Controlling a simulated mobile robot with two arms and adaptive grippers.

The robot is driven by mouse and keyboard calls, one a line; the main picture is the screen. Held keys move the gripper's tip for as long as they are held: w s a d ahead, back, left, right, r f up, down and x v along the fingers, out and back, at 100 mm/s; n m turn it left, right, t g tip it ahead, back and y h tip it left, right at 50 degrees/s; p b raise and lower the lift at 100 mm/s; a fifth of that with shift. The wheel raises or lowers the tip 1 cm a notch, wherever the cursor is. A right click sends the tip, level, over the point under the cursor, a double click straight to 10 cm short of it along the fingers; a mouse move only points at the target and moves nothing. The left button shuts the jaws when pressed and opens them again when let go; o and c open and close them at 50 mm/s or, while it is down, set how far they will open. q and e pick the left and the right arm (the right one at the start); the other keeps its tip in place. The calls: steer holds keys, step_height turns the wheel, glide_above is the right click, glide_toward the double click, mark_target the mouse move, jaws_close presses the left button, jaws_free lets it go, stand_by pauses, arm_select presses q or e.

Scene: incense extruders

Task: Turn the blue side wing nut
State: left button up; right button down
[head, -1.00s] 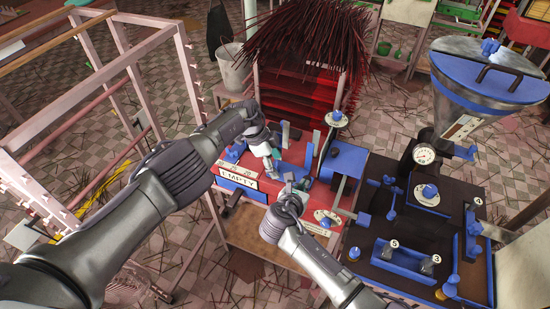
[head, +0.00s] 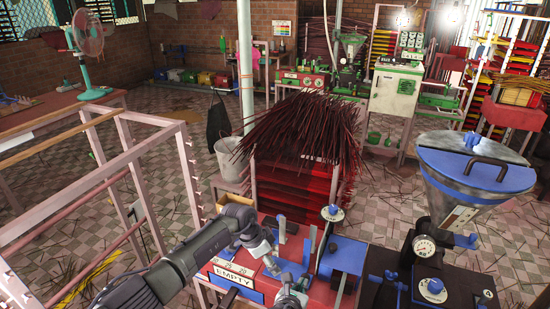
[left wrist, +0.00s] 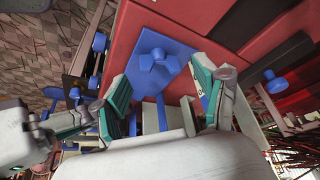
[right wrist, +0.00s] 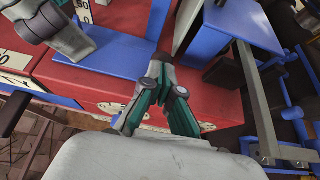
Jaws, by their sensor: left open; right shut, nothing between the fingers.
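A blue wing nut (left wrist: 157,61) sits on a blue plate on the red machine, ahead of my left fingers in the left wrist view. My left gripper (left wrist: 162,82) is open, its teal-padded fingers spread to either side below the nut, with no clear contact. In the head view my left gripper (head: 268,254) is over the red machine beside the EMPTY label. My right gripper (right wrist: 163,88) is shut and empty in front of the machine's red face. In the head view my right gripper (head: 292,286) is at the bottom edge, mostly cut off.
A blue-capped dial (head: 333,212) stands right of my left gripper. A dark machine with a gauge (head: 425,247) and a large metal hopper (head: 470,180) is at the right. A pink frame (head: 125,130) stands at the left. Dark sticks (head: 305,130) overhang behind the red machine.

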arm_select(q)
steer(key=v, duration=1.1)
steer(key=w+d+r+n+t+h, duration=0.2)
steer(key=w+d+r+t+h, duration=0.1)
steer(key=d+r+h, duration=0.65)
steer(key=w+a+r+n+t+h, duration=0.2)
steer(key=w+a+r+n+t, duration=0.2)
steer(key=r, duration=0.6)
steer(key=shift+w+a+n+t, duration=0.35)
steer(key=shift+w+n+t, duration=1)
steer(key=shift+n+t, duration=0.5)
steer(key=shift+r, duration=0.15)
